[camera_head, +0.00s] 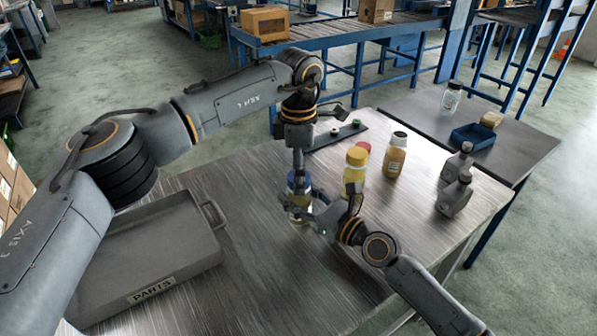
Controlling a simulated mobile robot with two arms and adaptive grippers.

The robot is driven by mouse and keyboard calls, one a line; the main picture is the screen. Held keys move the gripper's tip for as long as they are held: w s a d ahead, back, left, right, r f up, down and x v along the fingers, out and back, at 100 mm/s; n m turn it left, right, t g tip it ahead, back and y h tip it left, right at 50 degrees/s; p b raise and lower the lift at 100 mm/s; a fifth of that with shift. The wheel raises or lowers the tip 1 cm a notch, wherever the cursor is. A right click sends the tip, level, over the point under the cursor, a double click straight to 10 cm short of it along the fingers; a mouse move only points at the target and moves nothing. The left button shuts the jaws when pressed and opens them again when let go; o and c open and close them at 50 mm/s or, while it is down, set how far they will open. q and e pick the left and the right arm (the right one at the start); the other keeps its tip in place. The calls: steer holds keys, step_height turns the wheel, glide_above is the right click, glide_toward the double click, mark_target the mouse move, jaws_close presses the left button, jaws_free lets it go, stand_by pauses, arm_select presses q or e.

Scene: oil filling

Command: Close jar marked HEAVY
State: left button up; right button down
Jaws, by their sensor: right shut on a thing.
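A jar (297,213) with yellowish contents stands on the metal table in the middle of the head view. A blue lid (292,182) is at its top; I cannot tell how tightly it sits. My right gripper (312,212) is shut on the jar from the right side and hides part of it. My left gripper (300,176) points straight down at the blue lid from above; its fingers are too small and overlapped to read. I cannot read the word HEAVY on any jar from here.
A yellow-lidded jar (355,172), an amber jar (395,157) and grey bottles (454,195) stand to the right. A dark strip (325,139) with small lids lies behind. The PARTS case (160,255) fills the left. The front middle of the table (270,285) is clear.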

arm_select(q)
step_height(320, 180, up, 12)
stand_by(0.4)
steer(key=shift+f, duration=0.1)
arm_select(e)
steer(key=shift+c, duration=2.3)
jaws_free()
steer(key=v, duration=1.2)
steer(key=shift+d, duration=0.1)
